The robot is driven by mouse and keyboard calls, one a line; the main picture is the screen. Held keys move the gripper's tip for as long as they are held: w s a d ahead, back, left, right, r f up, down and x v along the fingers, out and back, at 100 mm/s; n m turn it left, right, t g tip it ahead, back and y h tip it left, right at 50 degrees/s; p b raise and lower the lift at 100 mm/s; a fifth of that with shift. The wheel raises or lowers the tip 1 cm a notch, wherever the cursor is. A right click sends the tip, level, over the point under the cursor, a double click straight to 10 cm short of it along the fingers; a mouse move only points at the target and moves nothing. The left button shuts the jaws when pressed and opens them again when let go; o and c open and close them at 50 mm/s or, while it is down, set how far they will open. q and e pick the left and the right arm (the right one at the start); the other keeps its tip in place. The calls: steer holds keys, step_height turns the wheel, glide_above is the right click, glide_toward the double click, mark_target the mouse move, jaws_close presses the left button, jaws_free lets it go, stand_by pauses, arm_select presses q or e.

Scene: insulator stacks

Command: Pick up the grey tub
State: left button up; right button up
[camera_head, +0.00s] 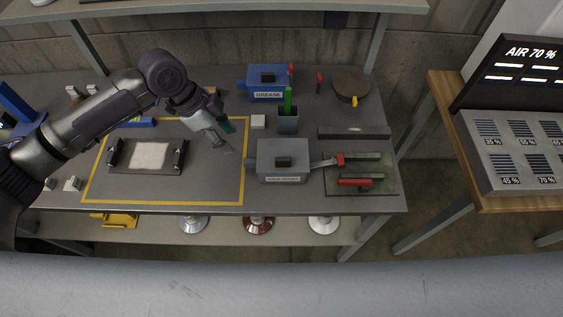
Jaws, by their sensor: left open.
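The grey tub (283,165) stands on the workbench right of the yellow outline. The gripper is small in the picture and seen at an angle. My right gripper is out of view.
A blue tub (267,86) labelled GREASE stands behind. A dark cup (288,123) with a green-handled tool stands just behind the grey tub. A green board (361,183) with red-handled tools lies right of it. A dark tray (120,164) sits inside the yellow outline.

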arm_select(q)
steer(key=p, duration=0.1)
glide_above(250, 160)
steer(key=a, duration=0.2)
steer(key=f, duration=0.7)
steer(key=shift+s+d+f, duration=0.2)
steer(key=shift+s, duration=0.15)
steer(key=x, duration=0.1)
steer(key=p+x, duration=0.2)
steer(key=x, duration=0.1)
steer(key=shift+w+a+f, duration=0.15)
steer(key=shift+w+a, duration=0.1)
steer(key=shift+w, duration=0.05)
steer(key=shift+d+f, duration=0.15)
steer(key=shift+f, duration=0.4)
jaws_close()
steer(key=shift+w+r, duration=0.1)
steer(key=shift+r, duration=0.05)
